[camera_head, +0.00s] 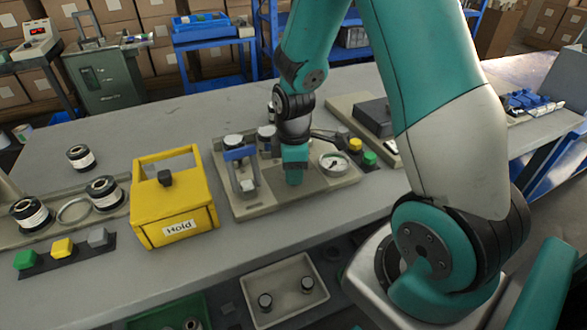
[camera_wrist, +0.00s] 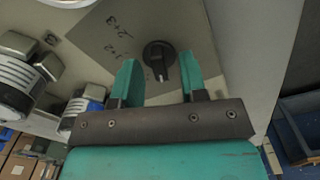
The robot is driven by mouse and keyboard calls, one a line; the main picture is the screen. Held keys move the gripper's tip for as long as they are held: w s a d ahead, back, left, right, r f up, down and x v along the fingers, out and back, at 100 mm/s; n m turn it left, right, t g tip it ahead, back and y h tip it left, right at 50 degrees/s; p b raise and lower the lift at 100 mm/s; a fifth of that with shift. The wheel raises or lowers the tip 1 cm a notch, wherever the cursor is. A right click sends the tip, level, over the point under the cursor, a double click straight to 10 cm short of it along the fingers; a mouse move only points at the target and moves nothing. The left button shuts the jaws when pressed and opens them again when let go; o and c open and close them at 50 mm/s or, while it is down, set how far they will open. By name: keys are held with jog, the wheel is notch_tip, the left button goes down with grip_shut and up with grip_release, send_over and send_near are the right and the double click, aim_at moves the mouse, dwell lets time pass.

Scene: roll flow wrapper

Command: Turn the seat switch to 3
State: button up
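A black round switch knob (camera_wrist: 158,54) sits on a grey plate (camera_wrist: 112,48) in the wrist view, with a pale mark at its lower edge. Small dark writing stands on the plate to its upper left; I cannot read it surely. My gripper (camera_wrist: 160,68) is open, with one teal finger on each side of the knob and gaps between. Whether the fingertips reach down to the knob's height I cannot tell. In the head view my gripper (camera_head: 295,172) points down over the beige fixture (camera_head: 262,205), and the knob is hidden behind it.
A round gauge (camera_head: 334,163) stands close right of my gripper, and a blue-topped clamp (camera_head: 241,160) close left. A yellow box (camera_head: 172,215) marked Hold stands further left. Green and yellow buttons (camera_head: 362,150) lie right of the gauge. Bare table shows in front of the fixture.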

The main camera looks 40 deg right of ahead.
jog(key=shift+c, duration=0.2)
grip_shut()
jog(key=shift+m, duration=0.3)
jog(key=m+p, duration=0.1)
jog(key=m, duration=0.1)
jog(key=shift+r+m, duration=0.1)
jog(key=shift+m, duration=0.3)
jog(key=m+p, duration=0.1)
jog(key=m, duration=0.2)
jog(key=shift+d+m, duration=0.1)
jog(key=shift+m, duration=0.2)
jog(key=m+p, duration=0.1)
jog(key=m, duration=0.5)
jog(key=shift+w+d+m+p, duration=0.1)
jog(key=shift+d+m+p, duration=0.05)
jog(key=shift+m+p, duration=0.2)
